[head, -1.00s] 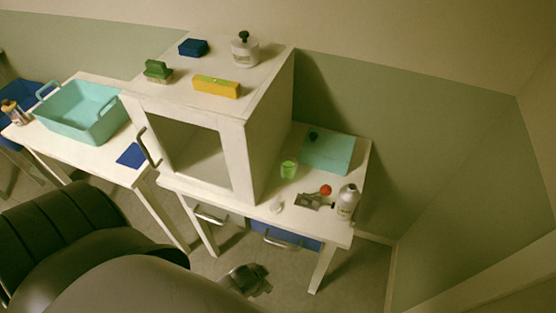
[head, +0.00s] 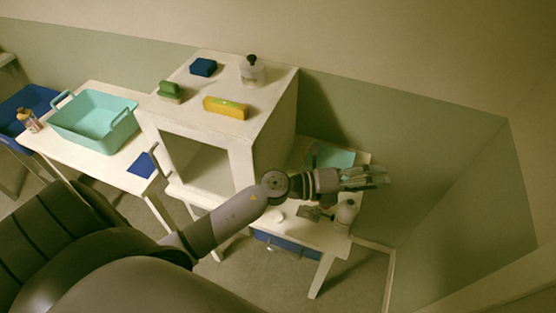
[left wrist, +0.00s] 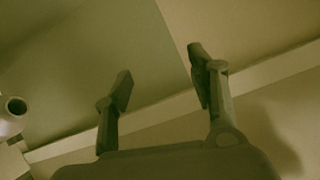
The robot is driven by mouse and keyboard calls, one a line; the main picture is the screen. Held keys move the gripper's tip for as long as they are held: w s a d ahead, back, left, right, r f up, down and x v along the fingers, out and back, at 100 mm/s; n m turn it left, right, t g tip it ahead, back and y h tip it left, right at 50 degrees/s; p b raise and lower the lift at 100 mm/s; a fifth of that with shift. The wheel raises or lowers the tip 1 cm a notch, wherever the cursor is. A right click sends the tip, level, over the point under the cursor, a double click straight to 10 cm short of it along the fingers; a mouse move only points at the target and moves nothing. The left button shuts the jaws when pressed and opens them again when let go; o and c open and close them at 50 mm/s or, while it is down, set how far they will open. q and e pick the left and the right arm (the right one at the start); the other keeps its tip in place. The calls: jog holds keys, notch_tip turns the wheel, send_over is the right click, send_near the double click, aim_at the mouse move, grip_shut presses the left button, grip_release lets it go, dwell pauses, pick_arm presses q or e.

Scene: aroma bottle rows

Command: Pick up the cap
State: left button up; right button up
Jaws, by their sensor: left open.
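My left gripper (head: 382,175) is open and empty, raised over the right end of the low table. Its two spread fingers also show in the left wrist view (left wrist: 160,85), with only wall and edges between them. A small dark piece, probably the cap (head: 314,149), sits on the teal mat (head: 338,158), just behind my wrist and left of the fingers. A pale bottle (head: 346,214) stands below the gripper at the table's front right. A bottle with an open, dark mouth shows at the left edge of the left wrist view (left wrist: 12,112). My right gripper is out of view.
The white cabinet (head: 270,125) stands close left of my arm, carrying a black-capped bottle (head: 252,72), a yellow block (head: 226,108), a green piece (head: 170,91) and a blue block (head: 204,67). A small white item (head: 279,217) lies on the low table. A teal basin (head: 95,125) is at left.

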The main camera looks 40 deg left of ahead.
pick_arm(q)
notch_tip(320, 180, down, 6)
jog(key=s+m+g+y, duration=0.2)
jog(key=m+g, duration=0.4)
jog(key=m, duration=0.1)
jog(key=m+g+y+p, duration=0.15)
jog(key=g+y, duration=0.35)
jog(key=y, duration=0.6)
send_over(279, 216)
jog(key=shift+m, duration=0.25)
jog(key=f, duration=1.5)
jog(key=shift+w+d, duration=0.15)
jog(key=shift+w, duration=0.05)
notch_tip(279, 216, down, 3)
jog(key=shift+r+b, duration=0.1)
jog(key=shift+b, duration=0.7)
jog(key=f+b, duration=0.2)
jog(key=f, duration=0.1)
jog(key=f+b, duration=0.1)
jog(key=shift+s+f, duration=0.2)
jog(key=shift+s, duration=0.1)
jog(key=shift+a+f+b, duration=0.2)
jog(key=shift+f+b, duration=0.45)
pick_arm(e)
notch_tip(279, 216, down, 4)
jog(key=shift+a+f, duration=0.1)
